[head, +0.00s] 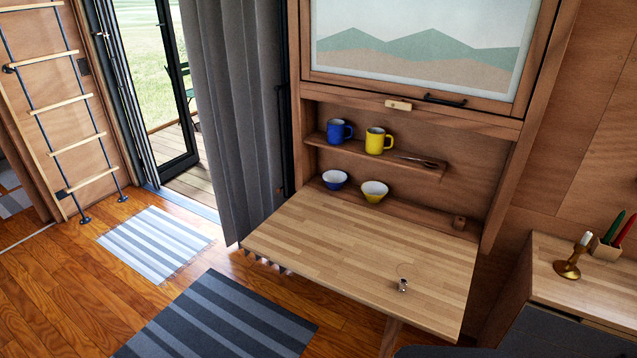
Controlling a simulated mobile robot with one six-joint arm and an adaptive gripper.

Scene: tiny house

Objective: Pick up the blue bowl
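The blue bowl (335,180) sits upright on the low ledge (415,212) at the back of the fold-down table (340,255). It is blue outside with a pale inside. A yellow bowl (374,191) stands close to its right. My gripper is not in view, so its state and its distance from the bowl do not show.
A shelf (322,141) above the bowls holds a blue mug (339,131), a yellow mug (377,141) and what looks like cutlery. A small metallic object (403,285) lies near the table's front right. The rest of the tabletop is clear. A grey curtain (235,110) hangs to the left.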

